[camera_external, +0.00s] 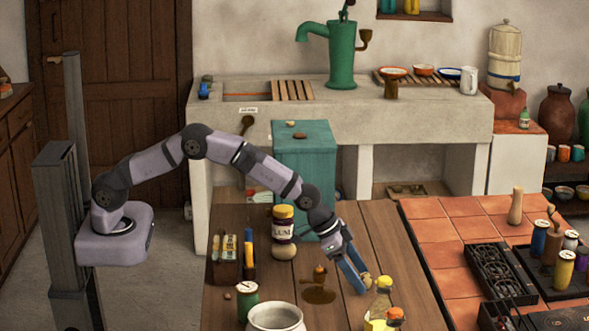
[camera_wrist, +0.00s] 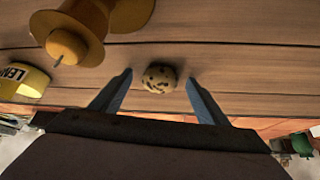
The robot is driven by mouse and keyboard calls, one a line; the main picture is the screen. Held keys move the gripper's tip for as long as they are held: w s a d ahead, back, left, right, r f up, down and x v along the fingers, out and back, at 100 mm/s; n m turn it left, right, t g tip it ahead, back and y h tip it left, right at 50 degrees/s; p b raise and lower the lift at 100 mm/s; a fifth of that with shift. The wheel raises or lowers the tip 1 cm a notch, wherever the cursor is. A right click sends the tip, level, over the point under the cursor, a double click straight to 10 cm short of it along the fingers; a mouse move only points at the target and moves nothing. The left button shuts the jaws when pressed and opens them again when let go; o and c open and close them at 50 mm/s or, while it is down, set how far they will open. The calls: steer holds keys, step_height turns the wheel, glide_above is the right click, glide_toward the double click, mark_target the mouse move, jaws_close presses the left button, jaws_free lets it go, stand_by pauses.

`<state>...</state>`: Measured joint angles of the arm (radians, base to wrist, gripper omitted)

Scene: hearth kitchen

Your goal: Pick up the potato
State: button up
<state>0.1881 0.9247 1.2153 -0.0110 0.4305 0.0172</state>
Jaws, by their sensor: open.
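The potato (camera_wrist: 159,78) is a small round tan thing with dark speckles, lying on the wooden table. In the wrist view it sits between the tips of my two blue fingers, with a gap on each side. My gripper (camera_wrist: 159,84) is open and empty. In the external view my gripper (camera_external: 364,285) points down at the table's right part, and the potato (camera_external: 367,281) shows as a small tan patch at the fingertips, partly hidden by them.
A brown-orange object on a round base (camera_external: 319,294) stands close left of my gripper. Yellow-capped bottles (camera_external: 382,297) stand close in front. A labelled jar (camera_external: 283,222), a white pot (camera_external: 275,317) and a green can (camera_external: 247,300) are further left. Terracotta tiles (camera_external: 434,232) lie right.

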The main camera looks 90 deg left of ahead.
steer(key=c, duration=1.1)
steer(key=shift+c, duration=0.2)
steer(key=shift+r, duration=0.1)
step_height(320, 180, up, 10)
steer(key=b, duration=0.1)
